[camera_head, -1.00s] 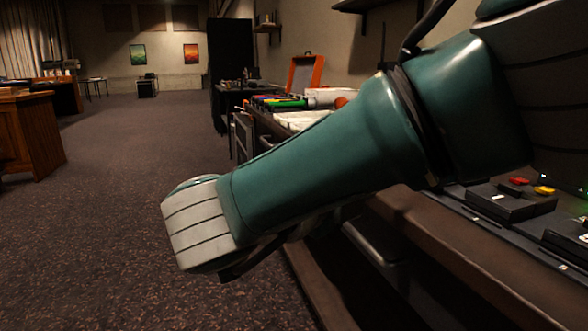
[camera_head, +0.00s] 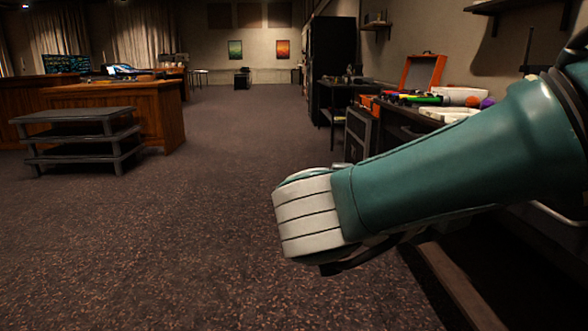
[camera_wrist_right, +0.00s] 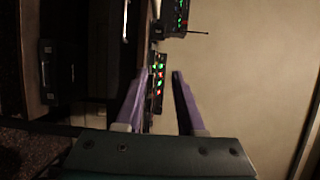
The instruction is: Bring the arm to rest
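My right arm (camera_head: 450,165), teal with a pale ribbed elbow-like end (camera_head: 308,215), reaches in from the right edge of the head view. Its gripper is hidden in that view. In the right wrist view the right gripper (camera_wrist_right: 158,76) shows two purple fingers standing apart with nothing between them. My left arm and gripper are in neither view.
A desk along the right wall holds an orange case (camera_head: 423,72) and colored items. A grey shelf unit (camera_head: 80,140) and a wooden desk (camera_head: 160,110) stand at left. Carpet (camera_head: 200,230) is clear ahead. The wrist view shows equipment with green and red lights (camera_wrist_right: 158,75).

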